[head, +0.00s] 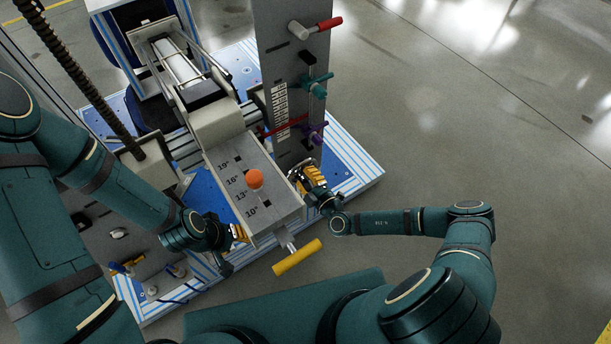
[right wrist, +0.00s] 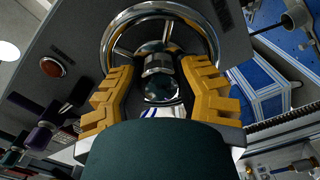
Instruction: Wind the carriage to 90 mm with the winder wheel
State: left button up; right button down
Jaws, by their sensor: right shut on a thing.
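The winder wheel (head: 301,167) is a chrome ring at the foot of the grey column, partly hidden by my right gripper (head: 313,182). In the right wrist view the wheel (right wrist: 158,48) shows its rim, spokes and rounded hub. The yellow fingers of my right gripper stand either side of the hub, shut on the wheel. A scale (head: 280,105) with white labels runs up the column, with a red bar (head: 283,125) across its lower part; its figures are too small to read. I cannot single out the carriage. My left gripper (head: 240,234) is beside the angle-marked box; its opening is unclear.
The grey box (head: 268,192) carries angle marks and an orange knob (head: 254,179). A yellow T-handle (head: 297,257) sticks out in front. A red-handled lever (head: 322,25), teal clamp (head: 316,86) and purple knob (head: 316,133) project from the column. The floor at right is clear.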

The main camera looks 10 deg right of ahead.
jog(key=m+b, duration=0.1)
jog(key=m, duration=0.1)
jog(key=shift+w+r+m, duration=0.1)
jog(key=shift+w+m, duration=0.05)
jog(key=shift+m, duration=0.15)
jog(key=shift+r+m, duration=0.15)
jog(key=shift+m, duration=0.15)
jog(key=m+b, duration=0.2)
jog(key=m, duration=0.1)
jog(key=shift+f, duration=0.2)
jog(key=shift+m+b, duration=0.45)
jog(key=shift+m, duration=0.25)
jog(key=shift+r+m, duration=0.15)
jog(key=shift+m, duration=0.85)
jog(key=shift+c, duration=1.5)
grip_release()
jog(key=shift+w+a, duration=0.1)
jog(key=shift+a, duration=0.05)
